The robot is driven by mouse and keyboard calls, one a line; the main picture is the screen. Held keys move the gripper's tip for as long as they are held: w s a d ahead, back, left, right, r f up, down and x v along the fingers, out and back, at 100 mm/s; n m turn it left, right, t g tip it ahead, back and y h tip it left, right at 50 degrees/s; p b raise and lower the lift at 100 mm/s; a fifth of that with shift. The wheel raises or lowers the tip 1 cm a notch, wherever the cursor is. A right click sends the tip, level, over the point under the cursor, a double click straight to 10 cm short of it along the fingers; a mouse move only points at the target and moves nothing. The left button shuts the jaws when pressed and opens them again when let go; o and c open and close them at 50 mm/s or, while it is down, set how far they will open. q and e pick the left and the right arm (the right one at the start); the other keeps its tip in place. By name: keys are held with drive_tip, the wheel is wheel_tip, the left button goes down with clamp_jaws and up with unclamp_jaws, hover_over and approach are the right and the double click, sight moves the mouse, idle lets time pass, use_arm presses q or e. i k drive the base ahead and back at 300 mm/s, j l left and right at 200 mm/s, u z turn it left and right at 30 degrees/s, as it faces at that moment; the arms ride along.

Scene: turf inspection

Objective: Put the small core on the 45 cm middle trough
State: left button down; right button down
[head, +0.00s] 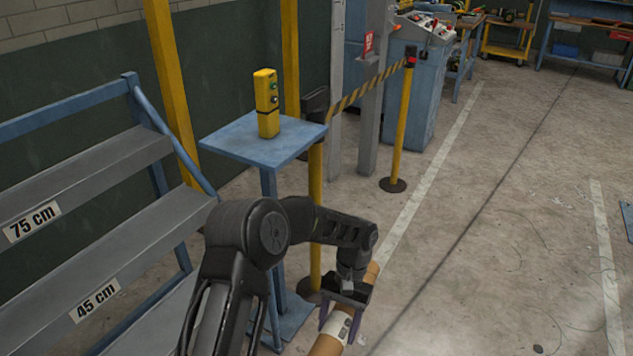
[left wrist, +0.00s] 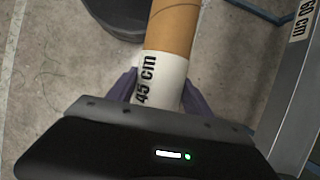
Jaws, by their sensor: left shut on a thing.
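The small core is a tan cardboard tube (head: 329,344) with a white band. In the left wrist view the tube (left wrist: 173,28) shows its white band printed "45 cm". My left gripper (head: 343,318) is shut on the core at that band, with a purple finger on each side (left wrist: 160,88). The core is held over the floor to the right of the rack; its lower end is cut off in the head view. The middle trough (head: 150,250) is the grey shelf labelled "45 cm" at left, and its visible part looks empty. My right gripper is not in view.
A higher "75 cm" trough (head: 85,180) sits above on the blue-framed rack. A blue stand (head: 240,140) with a yellow control box (head: 266,103) is behind my arm. A yellow barrier post (head: 402,130) stands behind. The concrete floor (head: 500,220) at right is mostly clear.

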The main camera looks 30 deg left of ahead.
sight(33, 314)
drive_tip(key=i, duration=0.85)
drive_tip(key=u, duration=1.5)
